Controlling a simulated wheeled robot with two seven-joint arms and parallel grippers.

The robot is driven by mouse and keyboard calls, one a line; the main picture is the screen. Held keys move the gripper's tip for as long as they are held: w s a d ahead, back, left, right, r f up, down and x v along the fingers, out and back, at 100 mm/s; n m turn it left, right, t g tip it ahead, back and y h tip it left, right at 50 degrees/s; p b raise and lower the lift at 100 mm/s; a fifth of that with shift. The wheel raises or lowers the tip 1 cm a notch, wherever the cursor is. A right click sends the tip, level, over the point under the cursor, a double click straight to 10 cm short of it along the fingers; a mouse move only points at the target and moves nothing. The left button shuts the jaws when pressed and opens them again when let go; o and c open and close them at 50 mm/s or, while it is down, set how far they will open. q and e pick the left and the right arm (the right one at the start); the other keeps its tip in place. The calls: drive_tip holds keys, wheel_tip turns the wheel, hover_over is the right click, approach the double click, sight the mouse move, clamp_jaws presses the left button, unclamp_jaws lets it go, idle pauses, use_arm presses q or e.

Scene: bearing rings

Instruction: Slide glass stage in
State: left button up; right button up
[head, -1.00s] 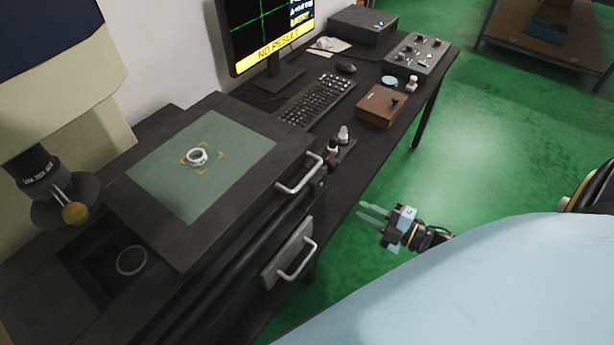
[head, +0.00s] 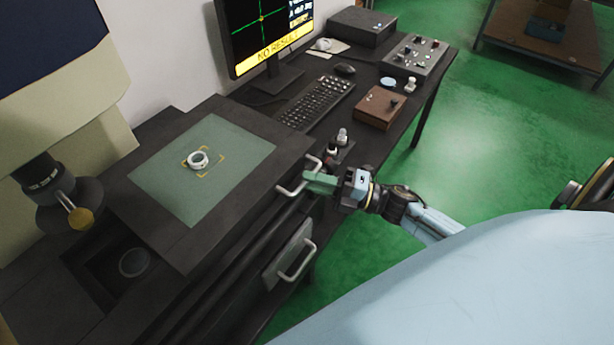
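The glass stage is a dark frame (head: 258,158) around a greenish glass plate (head: 235,150), in the left half of the head view. A pale ring (head: 198,160) lies on the glass inside yellow corner marks. The stage sits to the right of a dark recess with a round lens (head: 134,262). A metal bar handle (head: 285,191) is on the stage's right front edge. My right gripper (head: 311,182) is at this handle, its greenish fingers overlapping the bar. Whether they are closed on it cannot be told. My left gripper is not in view.
A lower panel has a second handle (head: 297,262), below my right gripper. A joystick unit (head: 342,138) stands just behind it. The keyboard (head: 316,101), monitor (head: 262,38) and brown box (head: 380,107) are farther back on the desk. An optical head (head: 52,185) hangs at the left.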

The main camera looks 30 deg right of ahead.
drive_tip(key=shift+x, duration=0.85)
drive_tip(key=shift+c, duration=0.2)
clamp_jaws()
drive_tip(key=shift+a, duration=0.1)
drive_tip(key=shift+s+a+p, duration=0.3)
drive_tip(key=shift+a, duration=0.2)
drive_tip(key=s+a, duration=0.1)
drive_tip(key=a, duration=0.2)
drive_tip(key=s+a+p, duration=0.1)
drive_tip(key=a, duration=0.2)
drive_tip(key=s+a+p, duration=0.1)
drive_tip(key=a, duration=0.2)
drive_tip(key=shift+s, duration=0.4)
approach(202, 263)
drive_tip(key=x, duration=0.5)
drive_tip(key=shift+w+a+p, duration=0.15)
drive_tip(key=shift+p, duration=0.15)
